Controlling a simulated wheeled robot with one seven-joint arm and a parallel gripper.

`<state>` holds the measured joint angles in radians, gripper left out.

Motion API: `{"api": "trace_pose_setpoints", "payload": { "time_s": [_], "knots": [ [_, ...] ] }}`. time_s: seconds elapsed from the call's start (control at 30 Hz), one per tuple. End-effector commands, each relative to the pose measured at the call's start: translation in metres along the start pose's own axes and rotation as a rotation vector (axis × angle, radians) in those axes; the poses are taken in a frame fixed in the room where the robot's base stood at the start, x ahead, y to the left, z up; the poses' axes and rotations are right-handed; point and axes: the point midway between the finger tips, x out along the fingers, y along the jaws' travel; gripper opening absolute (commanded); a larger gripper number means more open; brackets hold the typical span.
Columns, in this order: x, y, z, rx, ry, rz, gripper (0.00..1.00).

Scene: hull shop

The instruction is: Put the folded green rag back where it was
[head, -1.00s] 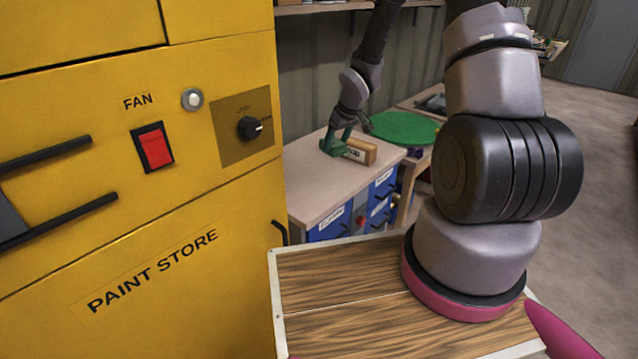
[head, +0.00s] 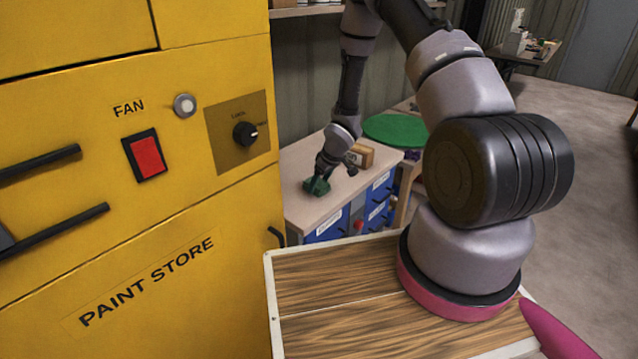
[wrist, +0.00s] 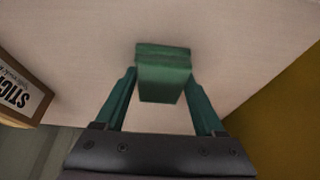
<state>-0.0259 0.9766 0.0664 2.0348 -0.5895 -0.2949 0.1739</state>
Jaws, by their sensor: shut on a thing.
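The folded green rag (wrist: 163,75) is between the green fingers of my gripper (wrist: 162,82) in the wrist view. My gripper is shut on it. In the head view my gripper (head: 317,187) is low over the front left part of the light bench top (head: 300,216). The rag and the fingers are close in colour there and hard to tell apart. I cannot tell whether the rag touches the bench top.
A small wooden box (head: 362,155) with a label stands behind my gripper; it also shows at left in the wrist view (wrist: 22,92). A green disc (head: 395,130) lies farther back. Blue drawers (head: 380,188) are under the bench. The yellow paint store cabinet (head: 190,215) is close on the left.

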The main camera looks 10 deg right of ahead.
Motion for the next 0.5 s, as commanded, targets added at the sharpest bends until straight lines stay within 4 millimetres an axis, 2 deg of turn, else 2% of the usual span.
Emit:
{"api": "trace_pose_setpoints", "payload": {
  "time_s": [0.27, 0.3, 0.33, 0.5],
  "knots": [
    [0.002, 0.0002, 0.0005, 0.001, 0.001, 0.0, 0.09],
    [0.0014, 0.0003, 0.0001, 0.001, 0.001, 0.001, 0.86],
    [0.0013, 0.0003, 0.0, 0.001, 0.001, 0.001, 0.98],
    [0.0013, 0.0002, 0.0, 0.001, 0.001, 0.001, 1.0]
  ]
}}
